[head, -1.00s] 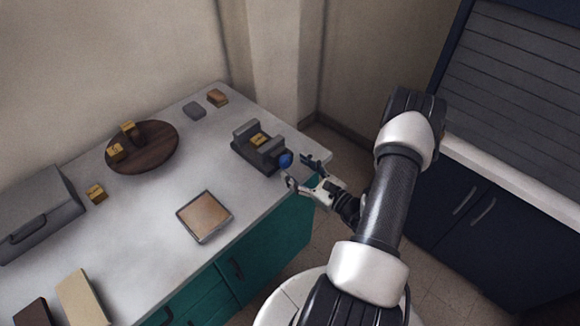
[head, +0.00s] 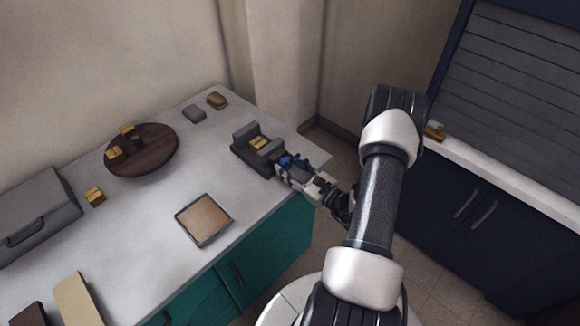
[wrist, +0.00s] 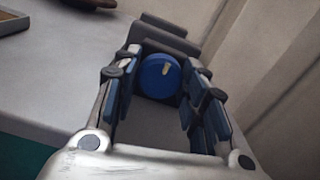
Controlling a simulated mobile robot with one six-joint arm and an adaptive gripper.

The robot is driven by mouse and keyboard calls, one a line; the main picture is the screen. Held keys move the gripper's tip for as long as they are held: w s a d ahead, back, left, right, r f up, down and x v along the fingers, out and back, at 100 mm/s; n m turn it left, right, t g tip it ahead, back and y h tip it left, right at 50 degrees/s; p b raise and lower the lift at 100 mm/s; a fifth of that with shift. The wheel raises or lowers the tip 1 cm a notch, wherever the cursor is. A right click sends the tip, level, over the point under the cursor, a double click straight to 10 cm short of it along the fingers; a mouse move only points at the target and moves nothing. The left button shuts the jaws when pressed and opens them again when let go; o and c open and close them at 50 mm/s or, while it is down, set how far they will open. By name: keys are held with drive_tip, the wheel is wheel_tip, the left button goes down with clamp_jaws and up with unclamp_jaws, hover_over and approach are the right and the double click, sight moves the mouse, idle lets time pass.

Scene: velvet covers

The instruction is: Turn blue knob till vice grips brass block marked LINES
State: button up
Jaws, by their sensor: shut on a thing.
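A dark grey vice (head: 242,155) stands near the right edge of the white-topped table. A brass block (head: 259,143) sits between its jaws; its marking is too small to read, and I cannot tell whether both jaws touch it. The blue knob (head: 286,161) is on the vice's near right end. In the wrist view the knob (wrist: 157,80) shows as a round blue disc with a pale mark at its upper right. My gripper (head: 285,168) is shut on the knob, one finger on each side of it.
A round wooden board (head: 158,158) at the left carries brass blocks, and another brass block (head: 95,195) lies beside it. A shallow square tray (head: 204,237) is in front. A grey case (head: 45,205) stands far left. The table around the tray is clear.

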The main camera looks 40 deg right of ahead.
drive_tip(key=c, duration=0.4)
drive_tip(key=m+p, duration=0.2)
drive_tip(key=m, duration=0.4)
drive_tip(key=shift+m+p, duration=0.3)
drive_tip(key=shift+m, duration=0.1)
drive_tip(key=m+p, duration=0.1)
drive_tip(key=m, duration=0.3)
drive_tip(key=shift+m+p, duration=0.6)
drive_tip(key=shift+m, duration=1.8)
drive_tip(key=o, duration=1.1)
drive_tip(key=shift+c, duration=0.2)
